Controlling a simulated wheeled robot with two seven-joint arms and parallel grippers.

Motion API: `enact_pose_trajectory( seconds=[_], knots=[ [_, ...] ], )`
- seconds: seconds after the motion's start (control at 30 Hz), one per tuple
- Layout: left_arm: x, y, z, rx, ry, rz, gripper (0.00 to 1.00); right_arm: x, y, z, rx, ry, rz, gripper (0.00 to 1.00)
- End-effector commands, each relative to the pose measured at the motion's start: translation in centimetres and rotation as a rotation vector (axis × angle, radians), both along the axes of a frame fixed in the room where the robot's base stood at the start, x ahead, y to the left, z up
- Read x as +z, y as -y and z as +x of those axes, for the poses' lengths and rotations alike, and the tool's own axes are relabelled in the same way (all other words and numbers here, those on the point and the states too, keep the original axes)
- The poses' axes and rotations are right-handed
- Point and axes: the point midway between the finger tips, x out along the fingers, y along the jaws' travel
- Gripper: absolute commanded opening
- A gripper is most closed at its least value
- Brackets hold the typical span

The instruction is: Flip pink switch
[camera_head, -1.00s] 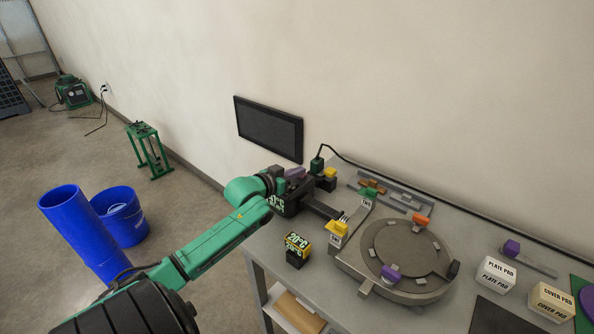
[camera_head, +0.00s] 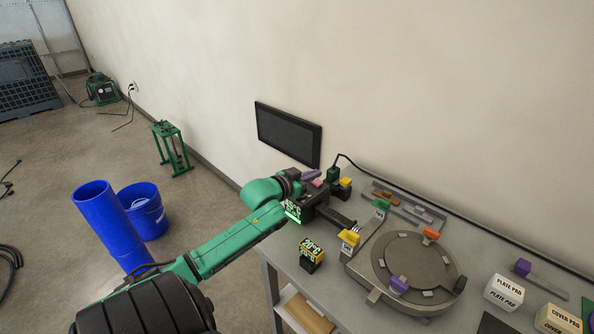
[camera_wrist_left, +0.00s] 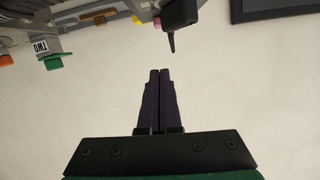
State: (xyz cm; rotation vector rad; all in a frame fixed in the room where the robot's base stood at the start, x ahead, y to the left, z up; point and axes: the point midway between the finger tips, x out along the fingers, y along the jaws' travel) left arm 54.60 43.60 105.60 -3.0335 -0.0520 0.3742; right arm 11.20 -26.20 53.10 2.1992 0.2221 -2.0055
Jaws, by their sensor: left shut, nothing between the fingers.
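A small pink switch (camera_head: 317,183) shows on top of a black unit (camera_head: 318,201) at the back left of the table. My left gripper (camera_head: 317,173) is just above and beside the pink switch, against the wall side, with its purple fingers together. In the left wrist view the same gripper (camera_wrist_left: 157,72) is shut and empty in front of bare wall. A small pink piece (camera_wrist_left: 157,24) shows beyond the fingertips there, apart from them in the picture. I cannot tell if they touch. My wrist partly hides the unit. My right gripper is not in view.
A black plug (camera_head: 333,174) with a cable stands close right of the switch. A yellow block (camera_head: 345,182) is beside it. A wall screen (camera_head: 288,134) hangs above. A yellow display block (camera_head: 311,250) and a round grey fixture (camera_head: 405,260) stand nearer.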

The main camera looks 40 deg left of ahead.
Motion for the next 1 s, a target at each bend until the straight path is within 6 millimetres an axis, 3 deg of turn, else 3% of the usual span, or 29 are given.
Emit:
enact_pose_trajectory(
  seconds=[0.2, 0.4, 1.0],
  knots=[
    [0.5, 0.3, -4.6, -0.001, -0.003, 0.0, 0.0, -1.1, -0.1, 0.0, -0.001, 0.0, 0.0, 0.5],
    [1.4, 0.5, -7.4, -0.001, -0.002, -0.001, 0.0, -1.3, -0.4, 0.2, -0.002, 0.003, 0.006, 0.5],
    [1.7, 0.5, -7.8, -0.001, 0.001, 0.0, 0.0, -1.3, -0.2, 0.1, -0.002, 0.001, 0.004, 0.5]
  ],
)
